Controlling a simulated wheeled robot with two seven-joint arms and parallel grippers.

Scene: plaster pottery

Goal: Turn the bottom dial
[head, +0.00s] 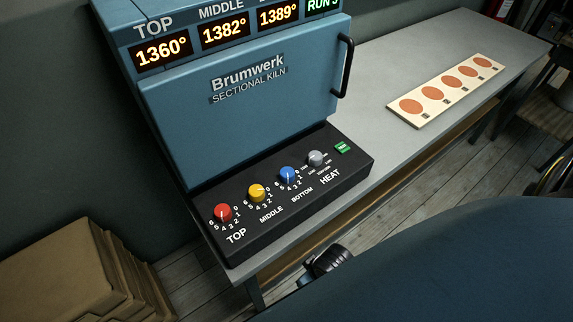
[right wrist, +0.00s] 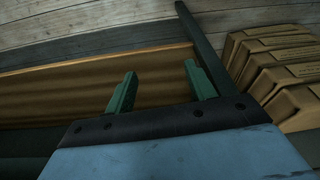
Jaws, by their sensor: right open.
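The blue BOTTOM dial (head: 288,175) is on the sloped black control panel (head: 302,213) of the kiln in the head view. It stands between the yellow MIDDLE dial (head: 257,193) and the grey HEAT knob (head: 316,158). The red TOP dial (head: 223,212) is at the left. In the right wrist view my right gripper (right wrist: 159,80) has two green fingers spread wide with nothing between them. The dials do not show in that view. In the head view no gripper fingers can be made out. My left gripper is not in view.
The blue kiln (head: 240,90) stands on a grey table (head: 400,70), with a black door handle (head: 344,66). A board with orange discs (head: 446,91) lies to the right. Brown boxes (head: 75,275) are stacked on the floor at left; they also show in the right wrist view (right wrist: 275,75).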

